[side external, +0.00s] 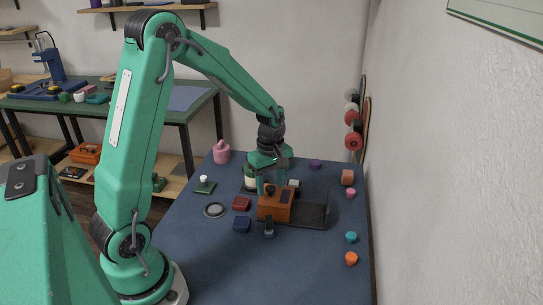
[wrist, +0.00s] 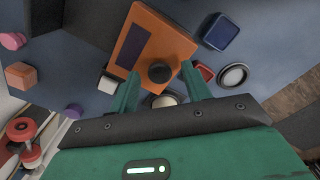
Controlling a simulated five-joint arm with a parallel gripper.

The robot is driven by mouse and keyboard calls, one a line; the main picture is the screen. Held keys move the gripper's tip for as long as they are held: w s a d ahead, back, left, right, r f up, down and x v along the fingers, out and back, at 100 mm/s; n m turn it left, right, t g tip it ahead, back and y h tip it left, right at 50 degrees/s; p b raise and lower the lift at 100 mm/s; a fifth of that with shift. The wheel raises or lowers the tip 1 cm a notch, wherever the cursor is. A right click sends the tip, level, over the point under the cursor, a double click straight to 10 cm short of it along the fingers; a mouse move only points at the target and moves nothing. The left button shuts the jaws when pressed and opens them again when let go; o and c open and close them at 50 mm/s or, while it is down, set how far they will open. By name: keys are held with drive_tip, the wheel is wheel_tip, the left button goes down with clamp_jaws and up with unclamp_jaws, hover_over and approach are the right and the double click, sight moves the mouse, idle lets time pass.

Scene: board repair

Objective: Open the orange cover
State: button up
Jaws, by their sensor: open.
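The orange cover (side external: 275,206) sits on the blue table top, with a dark rectangular panel on its face. In the wrist view the cover (wrist: 170,48) fills the upper middle, and a round black knob (wrist: 160,72) stands on its near end. My gripper (side external: 271,188) is open and points down at the cover. In the wrist view its two green fingers (wrist: 160,80) are spread to either side of the knob. I cannot tell whether they touch it. A dark box-like part (side external: 313,215) adjoins the cover on the right.
A dark red block (side external: 241,203), a blue block (side external: 241,224) and a grey-rimmed disc (side external: 214,210) lie left of the cover. A pink weight-like object (side external: 221,152) stands at the back. Several small coloured pieces line the right edge. The front of the table is clear.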

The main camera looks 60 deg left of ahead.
clamp_jaws()
drive_tip(key=w+d, duration=0.6)
drive_tip(key=shift+w+d, duration=0.15)
drive_tip(key=shift+w, duration=0.05)
idle(0.3)
unclamp_jaws()
drive_tip(key=shift+r, duration=0.15)
